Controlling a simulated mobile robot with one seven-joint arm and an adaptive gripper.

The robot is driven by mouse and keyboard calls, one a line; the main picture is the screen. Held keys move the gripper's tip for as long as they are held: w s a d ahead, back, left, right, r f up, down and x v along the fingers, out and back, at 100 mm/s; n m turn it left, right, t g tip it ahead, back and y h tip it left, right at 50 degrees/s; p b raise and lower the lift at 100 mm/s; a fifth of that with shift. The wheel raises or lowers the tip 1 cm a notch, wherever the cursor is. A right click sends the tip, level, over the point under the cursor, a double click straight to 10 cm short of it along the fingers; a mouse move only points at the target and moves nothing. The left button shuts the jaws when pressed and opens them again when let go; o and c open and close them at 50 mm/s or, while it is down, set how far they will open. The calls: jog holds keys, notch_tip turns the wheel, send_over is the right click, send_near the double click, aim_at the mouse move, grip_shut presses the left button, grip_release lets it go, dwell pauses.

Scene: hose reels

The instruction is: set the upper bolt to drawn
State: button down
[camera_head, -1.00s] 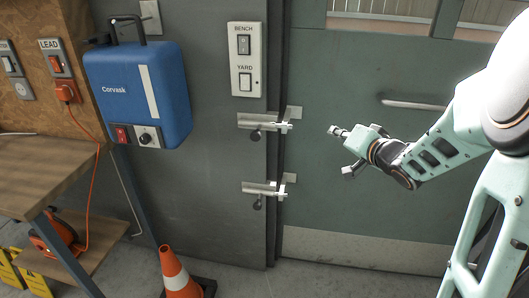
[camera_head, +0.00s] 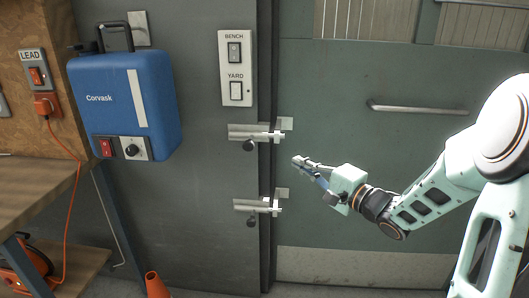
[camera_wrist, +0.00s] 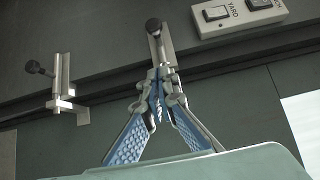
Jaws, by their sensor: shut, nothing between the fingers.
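The upper bolt (camera_head: 252,132) is a pale metal slide bolt on the grey panel, with a dark round knob hanging below it. Its bar reaches right across the gap to the keeper (camera_head: 285,124) on the green door. In the wrist view the upper bolt (camera_wrist: 166,45) stands straight beyond my fingers, its knob at the top; my fingers hide its near end. My gripper (camera_head: 298,161) is shut and empty, right of and slightly below the upper bolt in the head view. In the wrist view my gripper (camera_wrist: 161,80) has its fingertips together; contact with the bolt cannot be told.
A similar lower bolt (camera_head: 257,206) sits below; it also shows in the wrist view (camera_wrist: 62,82). A switch plate (camera_head: 236,68) is above the upper bolt. A blue Corvask box (camera_head: 110,85) hangs left.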

aim_at(245, 149)
jog(key=s+a+b+x, duration=0.2)
jog(key=b+x, duration=0.2)
jog(key=x, duration=0.9)
jog(key=a+p, duration=0.2)
jog(key=a, duration=0.3)
jog(key=shift+a, duration=0.3)
jog(key=shift+d+p, duration=0.15)
jog(key=shift+p, duration=0.15)
